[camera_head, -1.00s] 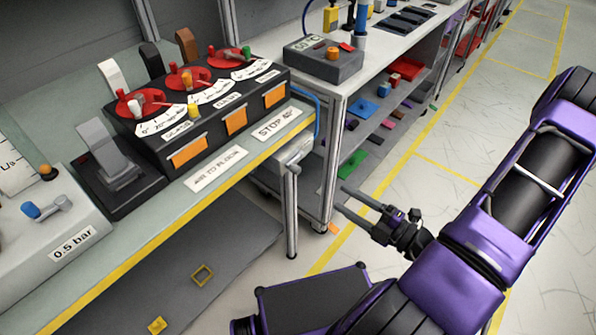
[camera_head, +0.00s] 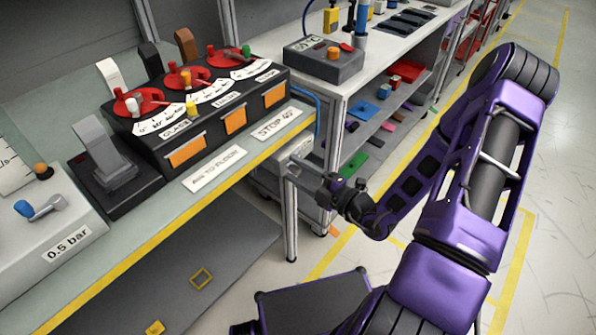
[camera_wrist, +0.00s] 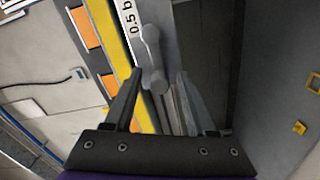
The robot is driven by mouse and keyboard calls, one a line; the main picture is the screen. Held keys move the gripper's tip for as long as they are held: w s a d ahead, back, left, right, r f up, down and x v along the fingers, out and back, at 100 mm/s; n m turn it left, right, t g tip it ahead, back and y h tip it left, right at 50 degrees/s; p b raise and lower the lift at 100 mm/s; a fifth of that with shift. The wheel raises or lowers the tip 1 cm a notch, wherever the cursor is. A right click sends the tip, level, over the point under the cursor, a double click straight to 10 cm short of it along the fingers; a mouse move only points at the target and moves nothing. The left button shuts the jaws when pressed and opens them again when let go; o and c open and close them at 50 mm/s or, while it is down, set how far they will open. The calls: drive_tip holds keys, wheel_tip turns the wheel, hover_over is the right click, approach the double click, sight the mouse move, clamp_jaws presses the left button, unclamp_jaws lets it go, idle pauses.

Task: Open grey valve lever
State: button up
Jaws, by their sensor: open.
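The grey valve lever (camera_wrist: 151,50) is a short light-grey handle with rounded ends. It sits on a grey box (camera_head: 268,178) below the bench's right end. In the wrist view its near end lies between the fingertips of my gripper (camera_wrist: 160,76); I cannot tell whether they touch. In the head view my gripper (camera_head: 297,170) reaches the front of that box with its jaws apart and largely hides the lever.
The bench's yellow edge (camera_head: 186,216) runs just above the grey box. A bench leg (camera_head: 290,222) stands close below my gripper. A black panel with dials (camera_head: 200,105) is on the bench. A shelf unit (camera_head: 338,120) stands to the right. Open floor lies further right.

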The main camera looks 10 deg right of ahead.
clamp_jaws()
drive_tip(key=shift+f, duration=0.1)
idle(0.4)
drive_tip(key=w+d+f+n, duration=0.3)
drive_tip(key=d+f+n, duration=0.1)
drive_tip(key=n, duration=1.4)
drive_tip(key=shift+f, duration=0.45)
drive_tip(key=shift+d, duration=0.1)
unclamp_jaws()
